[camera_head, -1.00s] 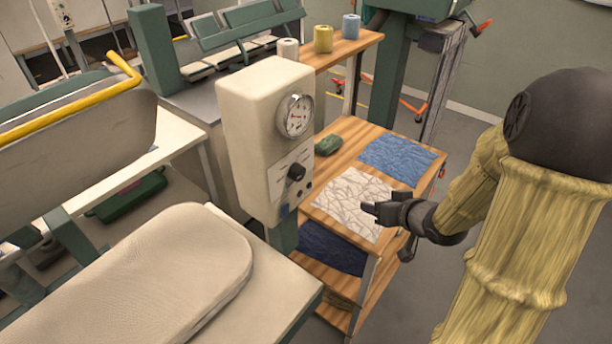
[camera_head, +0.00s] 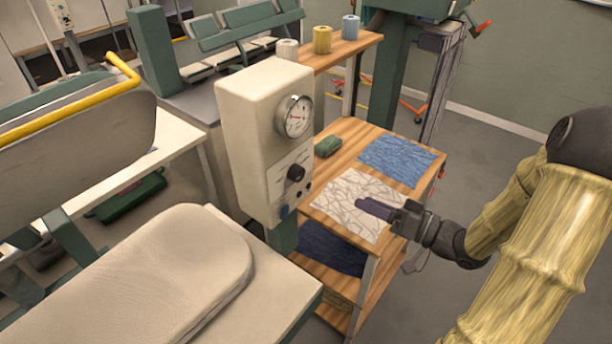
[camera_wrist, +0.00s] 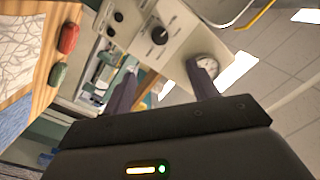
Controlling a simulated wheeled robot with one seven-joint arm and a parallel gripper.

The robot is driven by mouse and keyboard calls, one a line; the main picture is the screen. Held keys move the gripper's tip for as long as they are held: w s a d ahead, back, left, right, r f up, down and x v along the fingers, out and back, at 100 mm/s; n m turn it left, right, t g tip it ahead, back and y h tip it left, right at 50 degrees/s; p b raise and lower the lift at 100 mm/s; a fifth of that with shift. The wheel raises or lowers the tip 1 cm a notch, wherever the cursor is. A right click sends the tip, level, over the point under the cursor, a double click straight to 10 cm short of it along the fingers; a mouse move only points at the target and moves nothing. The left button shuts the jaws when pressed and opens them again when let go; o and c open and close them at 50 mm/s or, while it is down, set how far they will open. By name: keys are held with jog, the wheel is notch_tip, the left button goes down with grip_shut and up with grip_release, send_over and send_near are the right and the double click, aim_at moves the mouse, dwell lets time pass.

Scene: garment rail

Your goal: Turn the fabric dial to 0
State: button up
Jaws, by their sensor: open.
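The fabric dial is a black knob (camera_head: 295,173) on the front plate of a cream control box (camera_head: 245,130). A round white gauge (camera_head: 295,116) sits above the knob. In the wrist view the knob (camera_wrist: 159,35) is ahead, near the top middle, with the gauge (camera_wrist: 207,66) to its right. Where its pointer stands is too small to read. My gripper (camera_head: 362,207) is open and empty, right of the box and apart from the knob, over the shelf with the white cloth. In the wrist view its two fingers (camera_wrist: 160,85) are spread apart.
A wooden shelf (camera_head: 345,148) holds a white patterned cloth (camera_head: 345,190), a blue cloth (camera_head: 398,160) and a green item (camera_head: 328,146). A padded pressing board (camera_head: 150,275) lies at front left. Thread cones (camera_head: 322,40) stand behind. Smaller black buttons sit below the knob.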

aim_at(301, 175)
jog(key=p+x, duration=0.3)
jog(key=x, duration=1.4)
jog(key=shift+s, duration=0.1)
jog(key=c, duration=1)
